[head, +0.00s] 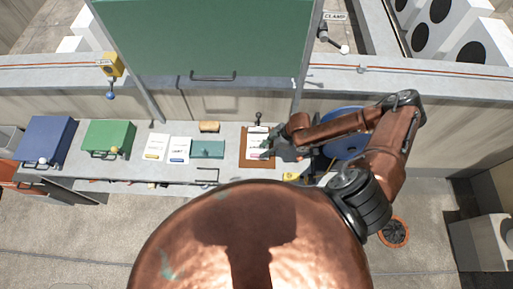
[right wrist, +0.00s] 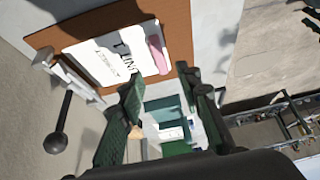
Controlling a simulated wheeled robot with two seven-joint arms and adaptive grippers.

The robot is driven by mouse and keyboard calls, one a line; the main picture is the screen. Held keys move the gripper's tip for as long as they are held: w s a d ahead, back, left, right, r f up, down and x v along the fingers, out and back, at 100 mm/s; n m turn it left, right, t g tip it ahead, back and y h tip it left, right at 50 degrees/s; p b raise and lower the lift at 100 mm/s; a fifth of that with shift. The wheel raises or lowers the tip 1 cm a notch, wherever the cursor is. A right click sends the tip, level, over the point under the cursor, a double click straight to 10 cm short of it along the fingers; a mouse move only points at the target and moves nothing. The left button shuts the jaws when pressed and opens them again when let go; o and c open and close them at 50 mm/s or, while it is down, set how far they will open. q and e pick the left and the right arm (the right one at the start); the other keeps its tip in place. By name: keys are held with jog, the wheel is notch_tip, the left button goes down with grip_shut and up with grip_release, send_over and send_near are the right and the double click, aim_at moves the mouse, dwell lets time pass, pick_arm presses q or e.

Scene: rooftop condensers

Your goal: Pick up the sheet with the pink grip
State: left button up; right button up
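A white printed sheet (head: 254,140) with a pink grip (right wrist: 156,54) along one edge lies on a brown board (right wrist: 178,24) on the bench. The sheet also shows in the right wrist view (right wrist: 108,58). My right gripper (head: 273,150) is over the right side of the board, close to the sheet's pink edge. In the right wrist view its two dark green fingers (right wrist: 165,100) are spread, and no object is held between them. Whether a finger touches the sheet cannot be told. My left gripper is not in view.
Two white sheets (head: 167,148), a teal box (head: 208,149), a green case (head: 108,137) and a blue case (head: 46,139) lie to the left. A black-knobbed lever (right wrist: 58,138) stands beside the board. A blue round object (head: 343,147) is behind my right arm.

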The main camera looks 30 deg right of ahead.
aim_at(257, 155)
jog(key=shift+a+f, duration=0.15)
jog(key=shift+f, duration=0.25)
jog(key=p+x, duration=0.1)
jog(key=x, duration=0.3)
jog(key=shift+f, duration=0.15)
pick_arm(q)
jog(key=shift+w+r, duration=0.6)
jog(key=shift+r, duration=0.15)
pick_arm(e)
jog(key=shift+a+f, duration=0.1)
jog(key=shift+f, duration=0.2)
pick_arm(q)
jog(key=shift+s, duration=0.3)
pick_arm(e)
grip_shut()
